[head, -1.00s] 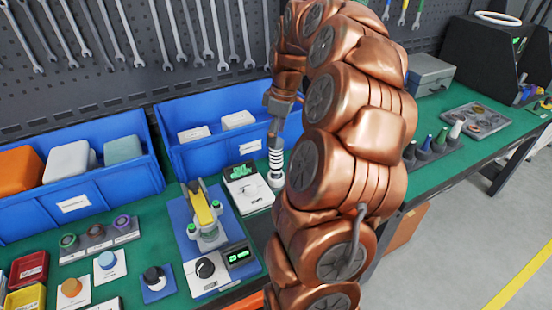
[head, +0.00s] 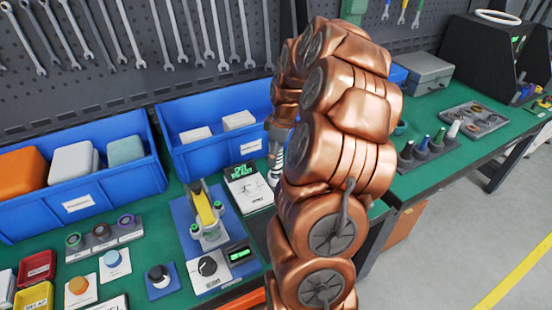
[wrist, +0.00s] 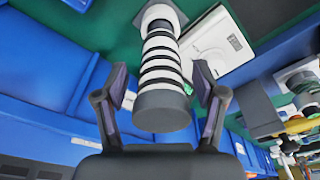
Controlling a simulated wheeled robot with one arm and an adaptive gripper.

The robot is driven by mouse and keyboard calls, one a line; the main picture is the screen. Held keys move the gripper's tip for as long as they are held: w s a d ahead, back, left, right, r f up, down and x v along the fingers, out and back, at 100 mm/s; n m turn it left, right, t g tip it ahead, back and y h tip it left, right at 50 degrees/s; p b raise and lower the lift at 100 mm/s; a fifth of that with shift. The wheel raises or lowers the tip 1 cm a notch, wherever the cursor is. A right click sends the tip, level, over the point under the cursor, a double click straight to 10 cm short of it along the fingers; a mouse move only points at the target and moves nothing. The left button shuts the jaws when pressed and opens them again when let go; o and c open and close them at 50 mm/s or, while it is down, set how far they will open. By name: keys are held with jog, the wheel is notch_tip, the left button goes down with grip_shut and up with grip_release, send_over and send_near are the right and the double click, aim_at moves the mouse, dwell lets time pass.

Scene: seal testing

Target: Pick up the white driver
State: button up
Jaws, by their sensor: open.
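Darker, green and blue-topped items stand in the same rack. My gripper (wrist: 160,72) is open in the wrist view, well away from that rack. A black-and-white striped cylinder (wrist: 162,62) with a grey end lies between its spread fingers.
Blue bins (head: 75,207) stand along the back left. A yellow-armed device (head: 204,207) and a dial unit (head: 207,266) sit front left of my arm. A grey tray (head: 478,117) and metal box (head: 425,75) are near the rack.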

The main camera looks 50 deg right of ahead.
jog(key=shift+c, duration=0.4)
grip_shut()
jog(key=shift+r, duration=0.1)
dwell(0.3)
